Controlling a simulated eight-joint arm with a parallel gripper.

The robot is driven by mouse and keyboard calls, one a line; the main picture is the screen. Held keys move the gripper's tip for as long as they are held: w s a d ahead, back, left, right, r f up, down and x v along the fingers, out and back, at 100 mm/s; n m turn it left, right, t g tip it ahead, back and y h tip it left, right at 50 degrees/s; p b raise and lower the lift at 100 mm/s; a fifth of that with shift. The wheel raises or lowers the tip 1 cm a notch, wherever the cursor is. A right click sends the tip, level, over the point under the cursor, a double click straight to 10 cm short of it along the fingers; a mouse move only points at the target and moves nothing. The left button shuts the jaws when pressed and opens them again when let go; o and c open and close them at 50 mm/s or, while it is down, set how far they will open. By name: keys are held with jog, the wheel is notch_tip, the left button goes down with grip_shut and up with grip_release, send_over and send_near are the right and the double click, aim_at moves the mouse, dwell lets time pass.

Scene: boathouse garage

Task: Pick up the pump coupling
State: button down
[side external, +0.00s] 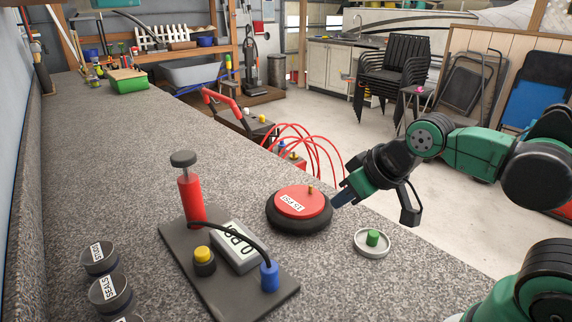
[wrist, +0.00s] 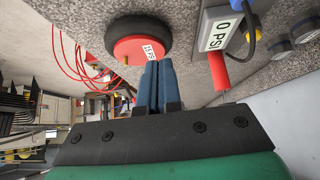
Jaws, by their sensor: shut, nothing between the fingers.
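A dark pump board (side external: 205,290) lies on the speckled bench. It carries a red pump cylinder (side external: 191,203), a gauge marked 0 PSI (side external: 238,245) and a black hose ending at a blue fitting (side external: 269,277). This fitting looks like the pump coupling, and it stands upright on the board. My gripper (side external: 337,203) is shut and empty, its blue fingers close beside the red-topped black disc (side external: 300,203). In the wrist view the shut fingers (wrist: 158,72) point toward the disc (wrist: 139,47); the gauge (wrist: 218,36) and red cylinder (wrist: 218,72) lie to their right.
A white dish (side external: 358,247) with a green cylinder (side external: 372,238) sits right of the disc. Several labelled cups, including one at the left edge (side external: 100,257), stand at the front left. Red hoses (side external: 315,145) rise beyond the bench edge.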

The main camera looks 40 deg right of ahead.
dwell(0.4)
jog(key=shift+c, duration=1.7)
grip_release()
jog(key=n+g+y, duration=0.3)
jog(key=n+g, duration=0.1)
jog(key=n, duration=0.6)
send_over(271, 266)
jog(key=s+d, duration=0.1)
jog(key=d, duration=0.2)
jog(key=f, duration=0.5)
jog(key=shift+s+a, duration=0.1)
jog(key=shift+a, duration=0.15)
jog(key=shift+a+f+y, duration=0.3)
jog(key=shift+a+f+n+g, duration=0.25)
jog(key=shift+f+n+g, duration=0.05)
jog(key=shift+f+n, duration=0.1)
jog(key=shift+x, duration=2.45)
